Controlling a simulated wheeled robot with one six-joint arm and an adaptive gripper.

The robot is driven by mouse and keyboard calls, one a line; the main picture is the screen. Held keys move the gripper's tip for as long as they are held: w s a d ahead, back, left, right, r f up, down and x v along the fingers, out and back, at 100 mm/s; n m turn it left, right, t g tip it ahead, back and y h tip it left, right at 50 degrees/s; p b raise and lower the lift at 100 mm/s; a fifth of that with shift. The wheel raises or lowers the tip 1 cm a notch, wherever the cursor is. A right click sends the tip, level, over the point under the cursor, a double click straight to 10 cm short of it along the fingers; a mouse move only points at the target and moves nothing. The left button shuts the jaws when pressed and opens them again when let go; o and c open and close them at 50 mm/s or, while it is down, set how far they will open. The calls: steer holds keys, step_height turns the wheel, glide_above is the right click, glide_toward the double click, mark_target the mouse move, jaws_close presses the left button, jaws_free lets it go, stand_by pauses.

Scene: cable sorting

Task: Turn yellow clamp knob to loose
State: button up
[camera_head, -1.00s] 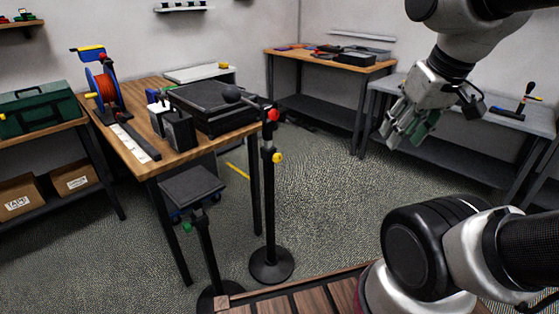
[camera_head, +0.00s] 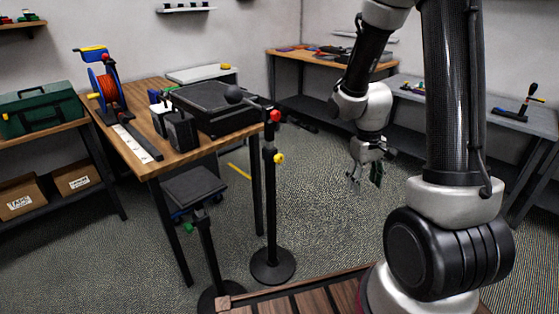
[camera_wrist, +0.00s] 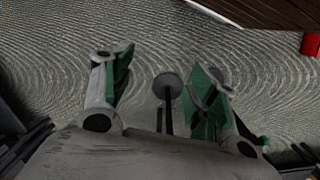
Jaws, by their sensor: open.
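The yellow clamp knob (camera_head: 279,158) sticks out to the right of a black upright post (camera_head: 270,205), partway up, below a red knob (camera_head: 274,115). The post stands on a round base on the floor, close to the table's front right corner. My gripper (camera_head: 365,185) hangs to the right of the post, pointing down, its fingers apart and empty. It is clear of the knob and looks slightly lower in the picture. In the wrist view, the green-padded fingers (camera_wrist: 162,70) are spread. The yellow knob does not show there.
A wooden table (camera_head: 150,166) holds a black case (camera_head: 215,108), a cable reel (camera_head: 104,84) and small black boxes. A second post with a flat black top (camera_head: 194,187) stands left of the knob post. Open carpet lies between my gripper and the post. A wooden platform edge is in front.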

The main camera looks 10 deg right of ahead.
steer(key=w+a+f+n+t, duration=0.1)
steer(key=w+f, duration=0.3)
steer(key=f, duration=0.3)
steer(key=w+f+t+y, duration=0.1)
steer(key=w+f, duration=0.2)
steer(key=f, duration=0.3)
steer(key=w+a+f+n+t, duration=0.1)
steer(key=w+f, duration=0.3)
steer(key=f, duration=0.3)
steer(key=n+t+y, duration=0.3)
steer(key=t+y, duration=0.6)
steer(key=t, duration=0.5)
glide_toward(281, 160)
steer(key=x, duration=1.1)
steer(key=shift+d, duration=0.1)
steer(key=c, duration=1.1)
